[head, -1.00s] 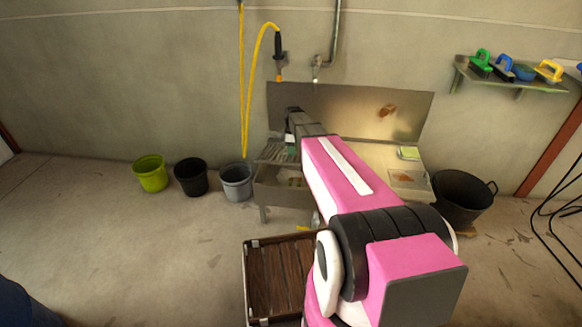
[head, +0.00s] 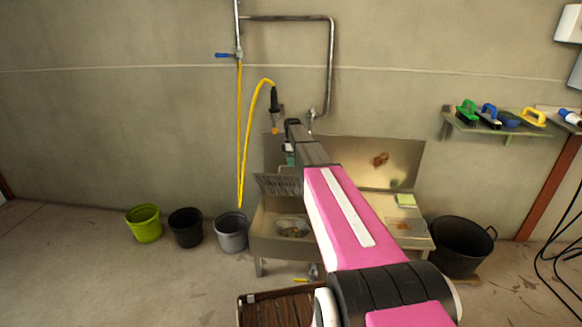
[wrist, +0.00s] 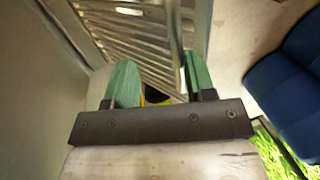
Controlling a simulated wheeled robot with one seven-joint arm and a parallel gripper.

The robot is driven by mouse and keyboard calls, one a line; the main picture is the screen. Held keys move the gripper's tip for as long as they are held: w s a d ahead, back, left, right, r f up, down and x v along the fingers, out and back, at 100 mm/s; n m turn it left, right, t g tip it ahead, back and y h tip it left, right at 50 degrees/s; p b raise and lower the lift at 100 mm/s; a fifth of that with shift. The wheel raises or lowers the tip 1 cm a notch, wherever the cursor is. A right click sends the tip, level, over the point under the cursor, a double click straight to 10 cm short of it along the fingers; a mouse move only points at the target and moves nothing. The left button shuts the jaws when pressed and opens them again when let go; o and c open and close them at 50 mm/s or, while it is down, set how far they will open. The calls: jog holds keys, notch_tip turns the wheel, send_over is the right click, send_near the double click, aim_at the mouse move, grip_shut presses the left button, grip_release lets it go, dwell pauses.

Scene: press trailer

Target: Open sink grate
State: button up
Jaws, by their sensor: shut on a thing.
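The metal sink (head: 256,246) stands against the wall in the head view, and its basin with a round bowl-like shape in it is visible. The slatted sink grate (head: 275,184) is tilted up above the basin's back. In the wrist view the grate's bars (wrist: 140,42) run past my green fingertips. My gripper (wrist: 162,84) is shut on the grate, though the exact contact is partly hidden. In the head view my gripper (head: 289,156) is at the grate's upper side, partly covered by my wrist.
Green (head: 144,224), black (head: 186,227) and grey (head: 231,232) buckets stand left of the sink; a large black tub (head: 460,248) stands right. A yellow hose (head: 241,135) hangs behind. A brush shelf (head: 490,124) is on the right wall. A wooden-slatted thing (head: 277,310) is in front.

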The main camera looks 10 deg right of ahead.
jog(key=shift+w+d+f, duration=0.3)
jog(key=shift+w+f, duration=0.2)
jog(key=shift+w, duration=0.2)
jog(key=o, duration=1.1)
jog(key=shift+c, duration=0.3)
jog(key=shift+s+r, duration=0.15)
jog(key=shift+c, duration=1)
jog(key=shift+r, duration=0.15)
jog(key=shift+c, duration=0.4)
notch_tip(320, 180, up, 4)
jog(key=shift+s+f, duration=0.1)
jog(key=shift+f, duration=0.1)
jog(key=shift+c, duration=0.9)
jog(key=s+a+r, duration=0.5)
jog(key=a+r, duration=0.2)
jog(key=a, duration=0.3)
jog(key=shift+s+a+r, duration=0.2)
jog(key=shift+s+a, duration=0.15)
jog(key=shift+a, duration=0.05)
